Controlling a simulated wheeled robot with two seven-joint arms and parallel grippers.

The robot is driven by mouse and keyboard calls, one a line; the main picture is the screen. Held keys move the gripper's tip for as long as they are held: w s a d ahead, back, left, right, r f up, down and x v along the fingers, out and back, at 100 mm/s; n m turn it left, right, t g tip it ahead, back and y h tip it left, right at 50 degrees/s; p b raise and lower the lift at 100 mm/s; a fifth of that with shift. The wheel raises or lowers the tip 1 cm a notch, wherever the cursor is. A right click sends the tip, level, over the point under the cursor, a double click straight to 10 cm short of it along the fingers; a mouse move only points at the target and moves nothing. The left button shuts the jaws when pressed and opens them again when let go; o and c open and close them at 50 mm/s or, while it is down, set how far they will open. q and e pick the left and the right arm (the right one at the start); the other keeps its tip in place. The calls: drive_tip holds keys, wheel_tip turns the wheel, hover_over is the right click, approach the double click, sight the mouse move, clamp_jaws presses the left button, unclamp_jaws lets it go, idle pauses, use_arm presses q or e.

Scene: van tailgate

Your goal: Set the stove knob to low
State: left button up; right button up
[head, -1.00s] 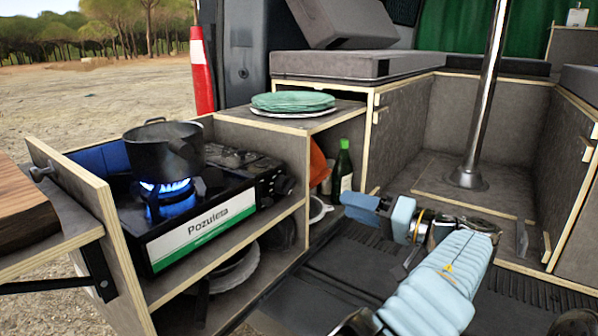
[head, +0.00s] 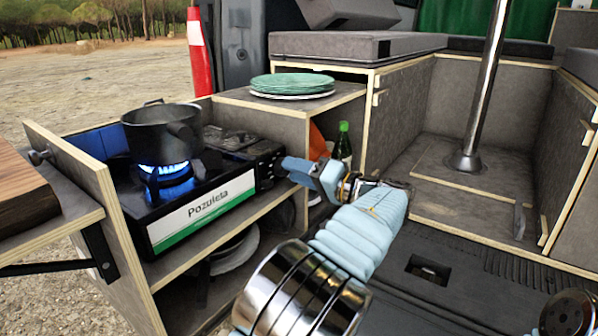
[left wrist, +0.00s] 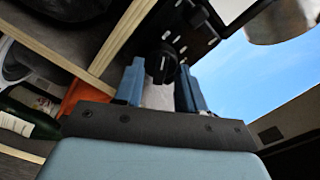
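The camping stove (head: 205,213) with its white and green "Pozuleta" front sits on the shelf, its burner lit with a blue flame (head: 165,182). The black stove knob (left wrist: 160,64) shows in the left wrist view, just beyond and between my fingertips. In the head view the knob is hidden by my gripper. My left gripper (head: 288,170) is at the stove's right end. It also shows in the left wrist view (left wrist: 160,84), with its two blue fingers apart and a gap between them. Whether they touch the knob I cannot tell. My right gripper is out of view.
A dark pot (head: 160,130) stands on the burner. Green plates (head: 292,86) are stacked on the cabinet right behind the stove. A green bottle (head: 343,143) and an orange item (head: 317,142) stand in the niche near my gripper. A metal post (head: 484,90) rises further right.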

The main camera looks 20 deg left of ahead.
use_arm(q)
drive_tip(key=shift+c, duration=0.3)
clamp_jaws()
drive_tip(key=m+p, duration=0.2)
drive_tip(key=m, duration=0.6)
drive_tip(key=m+p, duration=0.3)
drive_tip(key=m, duration=0.5)
drive_tip(key=shift+f+m, duration=0.2)
drive_tip(key=shift+m, duration=0.2)
drive_tip(key=shift+d, duration=0.1)
idle(0.4)
